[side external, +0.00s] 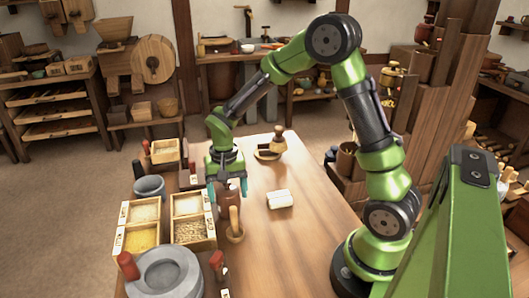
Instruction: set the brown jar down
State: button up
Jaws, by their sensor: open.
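A brown jar (227,198) stands on the wooden table (290,245), just below and between the fingertips of my gripper (227,188). My gripper points down with its two teal fingers spread, one on each side of the jar's upper part. I cannot tell from this view whether either finger touches the jar. The jar's lower front is partly hidden by a small wooden cup with a pestle (235,232) in front of it.
Sectioned grain boxes (193,231), a grey quern stone (165,275) and a grey bowl (150,187) crowd the table's left side. A white bundle (280,199) lies right of the jar. A wooden scoop or dish (267,154) is behind. The table's front right is clear.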

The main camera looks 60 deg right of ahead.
notch_tip(320, 180, up, 11)
jog(key=shift+f, duration=0.1)
jog(key=shift+s+r, duration=0.1)
jog(key=shift+r, duration=0.65)
jog(key=s+a+r+n+t+y, duration=0.1)
jog(key=s+a+r+n+t, duration=0.1)
jog(key=s, duration=0.5)
jog(key=s+a+r+n+t+y, duration=0.1)
jog(key=s+a+r+n+t, duration=0.2)
jog(key=s+r+t, duration=0.2)
jog(key=s, duration=0.3)
jog(key=shift+a, duration=0.2)
